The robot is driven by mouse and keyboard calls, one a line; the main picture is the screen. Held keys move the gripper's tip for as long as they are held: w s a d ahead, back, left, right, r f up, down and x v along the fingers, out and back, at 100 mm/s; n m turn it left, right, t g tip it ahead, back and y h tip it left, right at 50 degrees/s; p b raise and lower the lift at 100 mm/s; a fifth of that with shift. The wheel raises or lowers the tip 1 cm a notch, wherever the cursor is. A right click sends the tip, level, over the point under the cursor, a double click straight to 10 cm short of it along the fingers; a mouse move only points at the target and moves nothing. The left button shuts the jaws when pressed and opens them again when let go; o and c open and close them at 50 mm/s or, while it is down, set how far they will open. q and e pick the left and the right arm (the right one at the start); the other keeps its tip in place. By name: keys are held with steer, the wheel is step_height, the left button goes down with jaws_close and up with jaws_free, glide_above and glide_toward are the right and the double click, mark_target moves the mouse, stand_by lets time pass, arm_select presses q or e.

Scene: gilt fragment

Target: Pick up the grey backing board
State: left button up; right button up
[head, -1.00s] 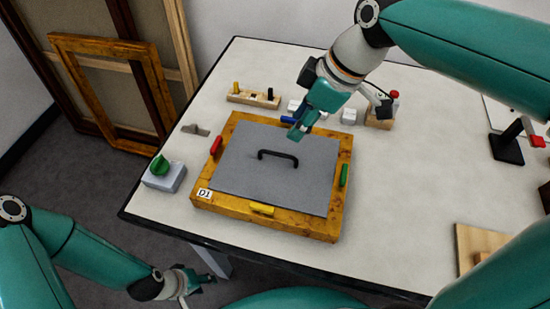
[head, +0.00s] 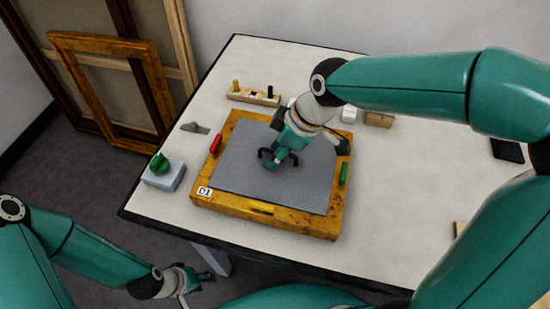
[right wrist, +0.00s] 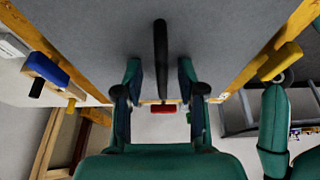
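The grey backing board (head: 240,180) lies flat in a golden wooden frame (head: 275,222) labelled D1. Its black handle (head: 265,154) stands up near the middle, partly hidden by my right gripper (head: 272,163). In the right wrist view, the handle (right wrist: 160,55) runs between the two separated fingers of my right gripper (right wrist: 160,85), with a gap on each side. A red tab (head: 216,144), green tab (head: 343,173) and yellow tab (head: 262,207) sit on the frame's sides; a blue tab (right wrist: 46,68) shows in the wrist view. My left gripper (head: 200,280) hangs beside the table; its opening is unclear.
A grey box with a green knob (head: 163,173) stands left of the frame on the white table (head: 400,200). A wooden peg block (head: 253,96) and small blocks (head: 349,115) stand behind. The table right of the frame is largely clear.

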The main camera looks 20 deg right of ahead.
jaws_close()
steer(key=shift+r, duration=0.15)
stand_by(0.4)
